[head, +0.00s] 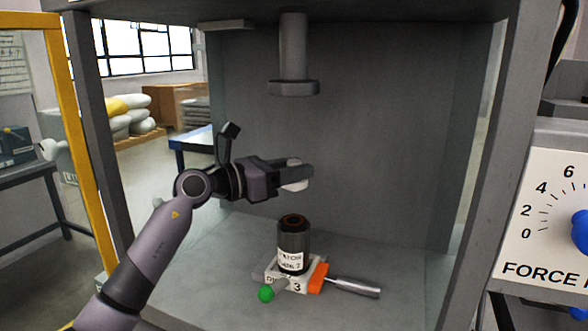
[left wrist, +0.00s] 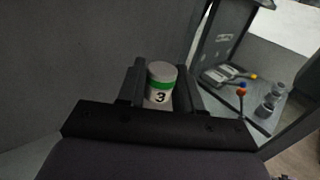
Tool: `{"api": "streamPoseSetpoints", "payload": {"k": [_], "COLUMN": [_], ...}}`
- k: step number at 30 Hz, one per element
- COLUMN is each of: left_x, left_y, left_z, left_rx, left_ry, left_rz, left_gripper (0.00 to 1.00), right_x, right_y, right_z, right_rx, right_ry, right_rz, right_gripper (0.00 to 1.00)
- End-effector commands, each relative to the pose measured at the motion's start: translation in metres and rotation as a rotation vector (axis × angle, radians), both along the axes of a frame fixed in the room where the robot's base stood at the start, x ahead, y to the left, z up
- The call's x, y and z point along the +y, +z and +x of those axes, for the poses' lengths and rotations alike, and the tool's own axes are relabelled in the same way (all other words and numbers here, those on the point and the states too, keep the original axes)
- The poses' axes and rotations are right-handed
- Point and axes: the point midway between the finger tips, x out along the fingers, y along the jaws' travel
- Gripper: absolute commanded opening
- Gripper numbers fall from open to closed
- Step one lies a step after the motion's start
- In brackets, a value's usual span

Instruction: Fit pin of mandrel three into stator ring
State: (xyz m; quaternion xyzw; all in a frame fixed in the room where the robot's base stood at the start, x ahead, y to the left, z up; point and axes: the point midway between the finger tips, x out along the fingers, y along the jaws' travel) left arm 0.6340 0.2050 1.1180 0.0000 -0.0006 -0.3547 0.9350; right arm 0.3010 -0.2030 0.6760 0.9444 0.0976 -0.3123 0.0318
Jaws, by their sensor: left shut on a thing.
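My left gripper (head: 300,175) reaches in from the left inside the grey press frame, above the stator ring. It is shut on mandrel three, a pale grey cylinder (left wrist: 160,88) with a green band and a "3" label in the left wrist view. In the head view only a whitish part of mandrel three (head: 295,186) shows, mostly hidden by the fingers. The stator ring (head: 293,237) is a dark upright cylinder with a white label and a reddish-brown opening on top. It stands on a pale block marked 3 (head: 273,275), clearly apart from the gripper. My right gripper is not in view.
A grey press ram (head: 293,60) hangs above the gripper. A force dial panel (head: 545,210) stands right.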

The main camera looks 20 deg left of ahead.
Motion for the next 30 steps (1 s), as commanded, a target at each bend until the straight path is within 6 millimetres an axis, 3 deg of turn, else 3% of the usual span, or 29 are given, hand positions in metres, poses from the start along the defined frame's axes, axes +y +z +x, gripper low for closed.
{"api": "streamPoseSetpoints", "payload": {"k": [5,24,30], "left_x": [0.003,0.002,0.002], "left_y": [0.003,-0.050,-0.056], "left_z": [-0.002,-0.002,-0.001], "left_rx": [-0.004,-0.004,-0.004], "left_ry": [0.003,0.003,0.003], "left_rz": [-0.003,-0.003,-0.003], "left_gripper": [0.00,0.00,0.00], "right_x": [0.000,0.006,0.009], "right_y": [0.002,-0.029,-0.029], "right_z": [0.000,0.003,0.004], "right_rx": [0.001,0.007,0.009], "right_ry": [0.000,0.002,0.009], "right_rz": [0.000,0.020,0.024], "right_gripper": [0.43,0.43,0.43]}}
